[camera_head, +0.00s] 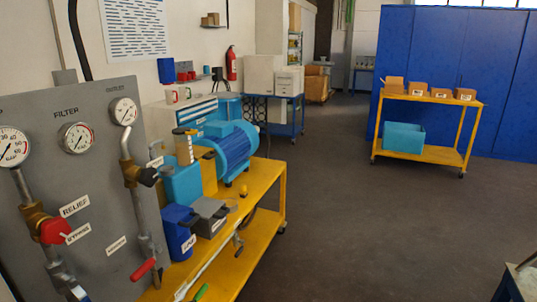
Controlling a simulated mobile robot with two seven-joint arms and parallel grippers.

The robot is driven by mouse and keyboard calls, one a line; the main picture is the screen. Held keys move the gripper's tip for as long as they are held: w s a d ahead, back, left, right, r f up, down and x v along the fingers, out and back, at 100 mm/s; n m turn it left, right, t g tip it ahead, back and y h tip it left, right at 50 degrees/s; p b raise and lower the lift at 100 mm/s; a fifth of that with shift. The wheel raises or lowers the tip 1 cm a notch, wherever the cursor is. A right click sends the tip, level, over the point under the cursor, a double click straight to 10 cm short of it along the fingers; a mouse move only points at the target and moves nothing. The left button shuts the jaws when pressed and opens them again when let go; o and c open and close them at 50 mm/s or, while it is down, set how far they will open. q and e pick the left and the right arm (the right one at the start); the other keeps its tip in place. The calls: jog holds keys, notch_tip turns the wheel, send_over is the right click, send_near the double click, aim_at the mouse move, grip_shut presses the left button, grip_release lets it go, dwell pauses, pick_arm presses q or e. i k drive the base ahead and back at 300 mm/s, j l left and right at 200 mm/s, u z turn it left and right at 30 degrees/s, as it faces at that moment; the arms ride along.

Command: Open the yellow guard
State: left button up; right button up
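A blue finned motor (232,146) and a teal pump body (182,184) with a pale yellowish column sit on the bench. Neither of my grippers shows in this view.
A grey gauge panel (95,200) with red-handled valves stands close at the left. Blue cabinets (450,50) line the back right. The cart carries cardboard boxes and a teal bin (404,137). A dark table corner (510,287) shows at bottom right. The middle floor is clear.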

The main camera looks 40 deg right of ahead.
aim_at(199, 152)
jog(key=z, duration=1)
jog(key=u, duration=0.5)
jog(key=i+l+u, duration=0.2)
jog(key=u, duration=0.3)
jog(key=i+l+u, duration=0.1)
jog(key=l+u, duration=0.35)
jog(key=i+l+u, duration=0.15)
jog(key=l+u, duration=0.2)
jog(key=l, duration=0.5)
jog(key=l+u, duration=0.35)
jog(key=l, duration=0.55)
jog(key=k+l+u, duration=0.15)
jog(key=l, duration=1.7)
jog(key=i, duration=0.05)
